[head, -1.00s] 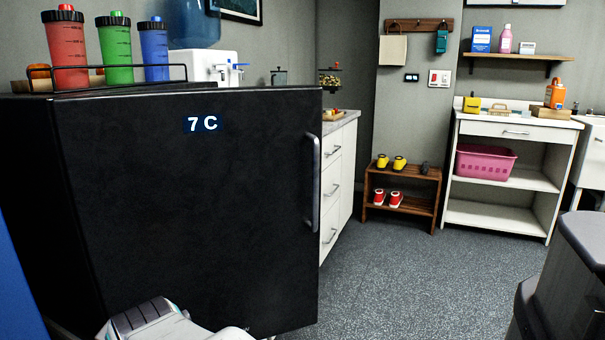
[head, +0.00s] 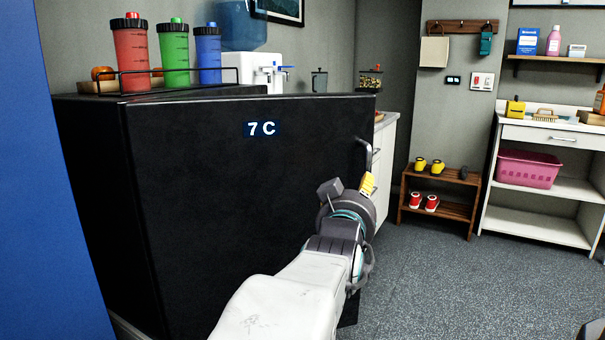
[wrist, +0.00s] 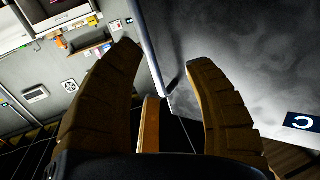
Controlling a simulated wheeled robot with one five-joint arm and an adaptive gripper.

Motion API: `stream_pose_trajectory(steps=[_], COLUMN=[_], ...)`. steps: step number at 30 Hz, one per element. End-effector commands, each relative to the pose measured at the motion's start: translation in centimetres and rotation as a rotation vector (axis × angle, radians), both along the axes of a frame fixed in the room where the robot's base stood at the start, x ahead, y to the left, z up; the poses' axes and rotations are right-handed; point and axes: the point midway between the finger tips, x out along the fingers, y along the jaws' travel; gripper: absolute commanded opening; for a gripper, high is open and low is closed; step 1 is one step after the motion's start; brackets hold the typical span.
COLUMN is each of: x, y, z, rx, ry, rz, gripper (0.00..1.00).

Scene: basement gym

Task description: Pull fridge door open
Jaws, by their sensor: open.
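The black fridge (head: 95,170) stands at the left in the head view. My gripper (head: 349,188) is raised in front of the door's right side, beside the handle. In the wrist view, my open gripper (wrist: 163,58) has its two brown fingers spread. The handle (wrist: 150,48) appears between the fingertips; contact is not visible.
Red, green and blue bottles (head: 174,55) stand on the fridge top. White drawers (head: 384,150) are just right of the door. A shoe rack (head: 437,205) and white shelf unit (head: 545,185) stand farther right. The grey floor (head: 440,285) between is clear. A blue surface (head: 40,180) fills the left edge.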

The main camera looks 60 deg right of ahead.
Motion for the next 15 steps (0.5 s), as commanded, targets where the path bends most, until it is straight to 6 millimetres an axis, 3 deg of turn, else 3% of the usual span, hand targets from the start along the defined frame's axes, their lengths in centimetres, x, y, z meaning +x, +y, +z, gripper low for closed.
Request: stream_pose_trajectory(steps=[5,15], x=[-1.5,-0.8], y=[-0.9,-4.3], z=[1.0,1.0], rx=[-0.038,-0.037], ry=[-0.009,-0.008], rz=[-0.038,-0.039], gripper=[0.47,0.47])
